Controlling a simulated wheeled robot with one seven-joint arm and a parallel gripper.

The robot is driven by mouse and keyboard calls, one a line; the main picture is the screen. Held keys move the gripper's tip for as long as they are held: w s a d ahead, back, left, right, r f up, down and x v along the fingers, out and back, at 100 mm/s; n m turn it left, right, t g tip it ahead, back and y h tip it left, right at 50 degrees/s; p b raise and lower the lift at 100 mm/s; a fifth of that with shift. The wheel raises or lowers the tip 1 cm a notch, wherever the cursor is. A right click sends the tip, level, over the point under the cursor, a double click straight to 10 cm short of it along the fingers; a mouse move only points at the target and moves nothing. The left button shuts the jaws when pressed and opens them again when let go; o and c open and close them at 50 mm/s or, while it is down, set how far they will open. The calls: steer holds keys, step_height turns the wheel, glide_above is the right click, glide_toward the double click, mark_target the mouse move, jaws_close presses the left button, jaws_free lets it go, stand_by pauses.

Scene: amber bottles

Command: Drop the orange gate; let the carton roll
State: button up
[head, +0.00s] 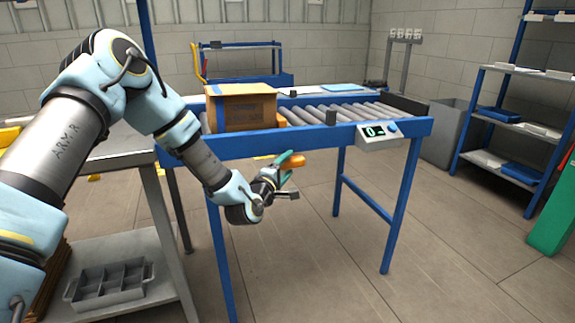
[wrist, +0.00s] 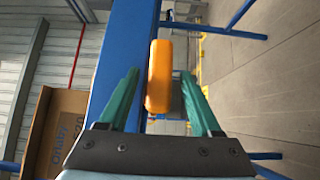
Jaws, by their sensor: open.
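The brown cardboard carton (head: 240,108) sits at the left end of the roller conveyor (head: 340,112). An orange strip (head: 282,121) shows just right of the carton, mostly hidden; it looks like part of the gate. An orange handle (head: 292,162) sticks out below the conveyor's front rail. My gripper (wrist: 160,76) is open, its green fingers on either side of the orange handle (wrist: 158,80) in the wrist view. I see gaps beside the handle, so neither finger clearly touches it. The carton (wrist: 55,130) also shows at the wrist view's left.
The conveyor's blue front rail (head: 310,140) runs close beside my gripper, with a small display box (head: 376,133) on its right. A dark end stop (head: 403,104) closes the right end. The rollers right of the carton are mostly clear. A grey table (head: 110,147) stands left.

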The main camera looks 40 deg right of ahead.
steer(key=shift+w+d, duration=0.1)
steer(key=shift+d, duration=0.15)
jaws_close()
stand_by(0.4)
stand_by(0.9)
